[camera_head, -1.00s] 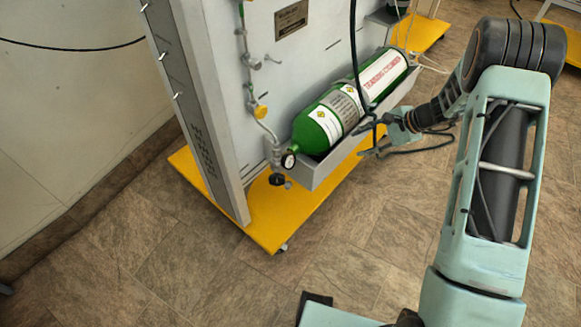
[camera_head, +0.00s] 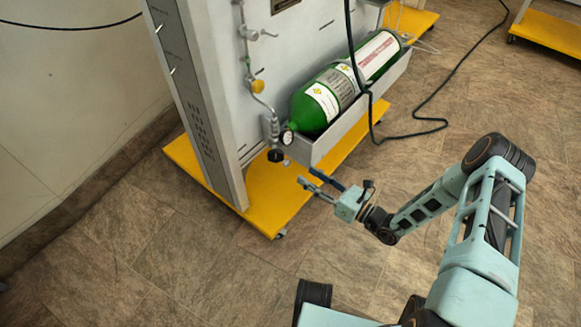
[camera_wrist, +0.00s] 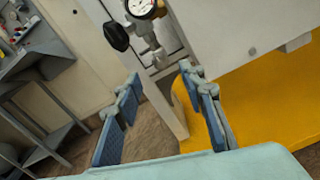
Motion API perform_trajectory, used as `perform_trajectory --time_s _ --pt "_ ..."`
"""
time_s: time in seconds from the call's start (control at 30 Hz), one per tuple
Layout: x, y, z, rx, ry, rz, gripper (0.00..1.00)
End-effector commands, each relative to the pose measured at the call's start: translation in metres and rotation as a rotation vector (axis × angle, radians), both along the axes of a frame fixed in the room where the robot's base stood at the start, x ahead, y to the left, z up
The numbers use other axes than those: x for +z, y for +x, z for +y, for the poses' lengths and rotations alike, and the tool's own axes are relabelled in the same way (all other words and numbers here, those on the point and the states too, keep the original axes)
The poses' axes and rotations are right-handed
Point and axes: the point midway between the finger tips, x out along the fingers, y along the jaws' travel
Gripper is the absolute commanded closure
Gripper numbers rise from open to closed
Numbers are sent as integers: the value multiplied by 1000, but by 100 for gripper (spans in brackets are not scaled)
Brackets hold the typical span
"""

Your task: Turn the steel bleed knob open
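A small steel knob (camera_head: 287,163) shows at the bottom of the valve assembly, below the round pressure gauge (camera_head: 287,137) and beside a black knob (camera_head: 275,155). In the wrist view the steel knob (camera_wrist: 156,58) is just beyond the fingertips, with the black knob (camera_wrist: 116,36) to its upper left and the gauge (camera_wrist: 141,7) above. My gripper (camera_head: 308,178) is a short way right of and below the steel knob, apart from it. In the wrist view my gripper (camera_wrist: 160,75) has its two blue-padded fingers spread with nothing between them.
A green cylinder (camera_head: 316,108) lies in a grey tray (camera_head: 352,122) on the panel, above the yellow base (camera_head: 262,205). A black hose (camera_head: 430,119) hangs and runs over the floor at right. A metal bench (camera_wrist: 35,65) stands at left in the wrist view. Front floor is clear.

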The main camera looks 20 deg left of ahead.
Motion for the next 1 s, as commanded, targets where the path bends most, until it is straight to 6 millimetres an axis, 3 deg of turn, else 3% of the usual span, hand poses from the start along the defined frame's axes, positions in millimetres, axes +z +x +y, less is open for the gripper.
perform_trajectory --time_s 0.2,0.4,0.83,1.0 --pt "-2 16 41 6 -2 -4 63" --pt "-2 27 67 6 -3 -3 63" --pt "0 31 75 3 -3 -2 63" --pt "0 31 75 3 -3 -2 82"
